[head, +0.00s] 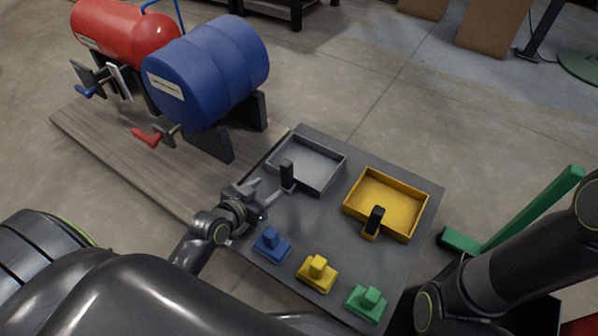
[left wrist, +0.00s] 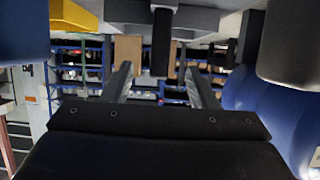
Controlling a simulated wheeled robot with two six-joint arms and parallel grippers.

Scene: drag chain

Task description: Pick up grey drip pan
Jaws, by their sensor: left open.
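The grey drip pan (head: 310,162) is a shallow square tray lying at the back left of the dark table. Its upright black handle (head: 287,174) is at its near left corner. My left gripper (head: 268,190) is open just left of and in front of that handle, fingers pointing toward it. In the left wrist view the handle (left wrist: 161,45) appears beyond and between the open fingers (left wrist: 162,78), with no visible contact. The grey pan (left wrist: 205,18) shows at the top there. Part of my right arm shows at right in the head view, but its gripper does not.
A yellow pan (head: 392,199) with a black handle sits right of the grey one. Blue (head: 272,247), yellow (head: 317,276) and green (head: 367,305) blocks line the table's near side. A blue drum (head: 205,75) and red drum (head: 120,32) stand back left. A green bar (head: 535,208) is right.

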